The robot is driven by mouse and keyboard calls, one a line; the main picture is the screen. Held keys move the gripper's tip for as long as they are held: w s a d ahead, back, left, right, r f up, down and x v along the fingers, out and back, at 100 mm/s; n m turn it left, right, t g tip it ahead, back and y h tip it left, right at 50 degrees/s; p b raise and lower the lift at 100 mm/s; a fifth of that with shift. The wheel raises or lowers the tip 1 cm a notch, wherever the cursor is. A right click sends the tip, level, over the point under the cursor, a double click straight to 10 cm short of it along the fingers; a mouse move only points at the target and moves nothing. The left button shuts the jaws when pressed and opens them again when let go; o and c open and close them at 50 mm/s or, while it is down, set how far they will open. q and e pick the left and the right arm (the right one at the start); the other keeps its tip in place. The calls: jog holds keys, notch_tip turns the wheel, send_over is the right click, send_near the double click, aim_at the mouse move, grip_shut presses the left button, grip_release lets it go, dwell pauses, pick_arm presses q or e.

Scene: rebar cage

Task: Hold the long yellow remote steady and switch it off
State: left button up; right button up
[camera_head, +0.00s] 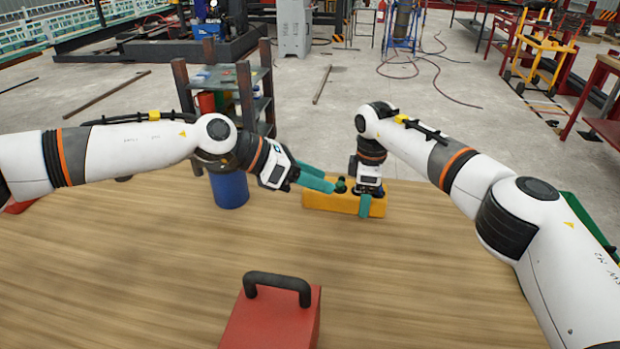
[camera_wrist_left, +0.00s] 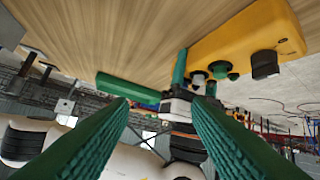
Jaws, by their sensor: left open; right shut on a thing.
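The long yellow remote (camera_head: 325,201) lies on the wooden table near its far edge. It also shows at the upper right of the left wrist view (camera_wrist_left: 225,45), with dark and green knobs on one face. My right gripper (camera_head: 366,204) is shut on the right part of the remote, one teal finger down its near side. My left gripper (camera_head: 331,183) is open, its teal fingers pointing right over the left part of the remote, near a dark green knob (camera_head: 340,186). In the left wrist view nothing is between the left fingers (camera_wrist_left: 160,108).
A blue cylindrical container (camera_head: 230,190) stands below my left forearm. A red box with a black handle (camera_head: 270,325) is at the near edge. A green object (camera_head: 587,220) shows at the right, partly behind my right arm. The table's middle is clear.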

pick_arm(q)
jog(key=w+a+f+n+t, duration=0.25)
jog(key=a+t, duration=0.35)
jog(key=a, duration=0.4)
jog(key=shift+y, duration=0.4)
jog(key=x, duration=1.2)
jog(key=shift+w+f, duration=0.1)
jog(key=shift+f, duration=0.3)
